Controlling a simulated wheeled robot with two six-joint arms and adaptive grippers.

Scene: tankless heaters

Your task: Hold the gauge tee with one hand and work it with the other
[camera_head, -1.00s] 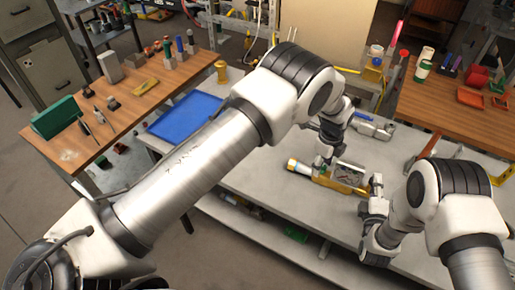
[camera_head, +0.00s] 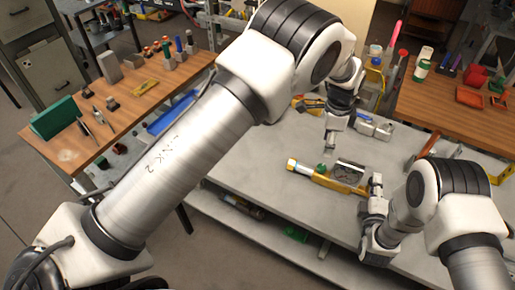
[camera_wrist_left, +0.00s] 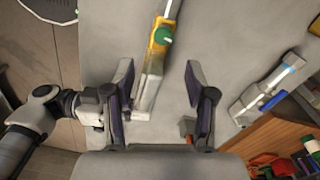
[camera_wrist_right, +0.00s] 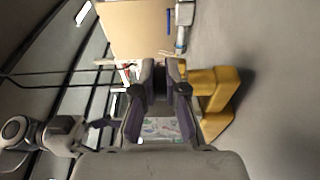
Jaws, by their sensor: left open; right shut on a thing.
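The gauge tee (camera_head: 338,183) lies along the grey bench, with a yellow body, a green knob (camera_head: 322,168) and a pale end with a blue band on the left. My left gripper (camera_head: 330,150) is above the tee, open and empty. In the left wrist view the green knob (camera_wrist_left: 167,38) shows beyond the open fingers, and a grey length of the tee lies between them in the picture. My right gripper (camera_head: 374,185) is shut on the right end of the tee.
A grey fitting with a blue part (camera_head: 375,126) lies behind on the bench. A blue tray (camera_head: 170,112) is at the left, partly behind my left arm. Wooden tables with tools stand left (camera_head: 120,125) and right (camera_head: 450,110). The bench front is clear.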

